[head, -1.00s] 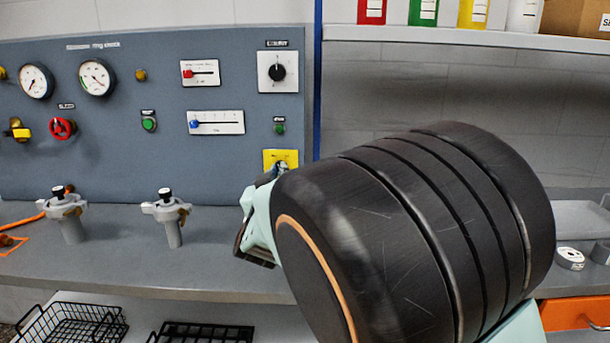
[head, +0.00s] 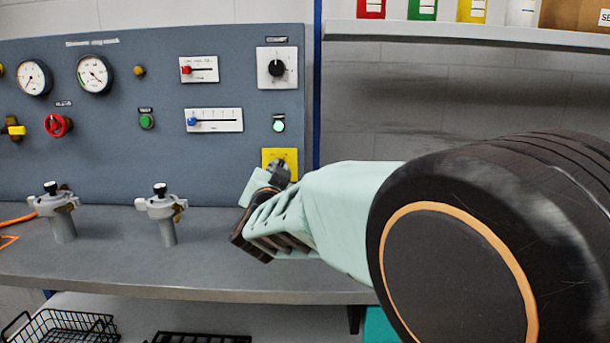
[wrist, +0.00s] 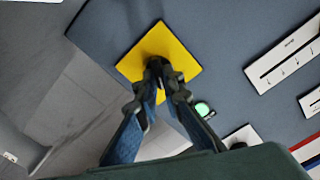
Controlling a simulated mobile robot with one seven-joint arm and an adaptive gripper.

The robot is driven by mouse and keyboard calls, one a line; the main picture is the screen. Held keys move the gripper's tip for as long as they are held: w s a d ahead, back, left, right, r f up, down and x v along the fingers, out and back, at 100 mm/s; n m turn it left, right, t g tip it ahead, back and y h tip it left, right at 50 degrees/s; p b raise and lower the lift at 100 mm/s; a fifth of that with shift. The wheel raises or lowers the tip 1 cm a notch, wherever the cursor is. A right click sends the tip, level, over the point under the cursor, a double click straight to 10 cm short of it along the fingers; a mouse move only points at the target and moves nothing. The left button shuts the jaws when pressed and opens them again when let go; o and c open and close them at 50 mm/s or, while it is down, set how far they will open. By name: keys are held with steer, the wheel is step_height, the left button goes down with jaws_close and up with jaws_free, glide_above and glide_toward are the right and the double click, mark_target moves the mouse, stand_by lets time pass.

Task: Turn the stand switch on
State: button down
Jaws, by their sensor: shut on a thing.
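The stand switch, as far as I can tell, is the dark knob (wrist: 157,44) on a square yellow plate (head: 270,155) at the lower right of the grey panel. The plate also shows in the wrist view (wrist: 187,66). My gripper (wrist: 160,66) is at the plate, its two fingertips close together and shut on the knob. In the head view my gripper (head: 278,175) covers most of the knob, so its exact angle is hard to read. The small indicator lamp (head: 279,125) above the plate glows pale green; it also shows lit in the wrist view (wrist: 203,109).
Two clamp fittings (head: 165,210) stand on the grey bench (head: 120,265) left of my gripper. A shelf (head: 450,33) runs along the upper right.

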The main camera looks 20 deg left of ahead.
steer(key=shift+m, duration=0.3)
steer(key=c, duration=2.1)
jaws_free()
steer(key=v, duration=1.2)
steer(key=shift+d+r, duration=0.1)
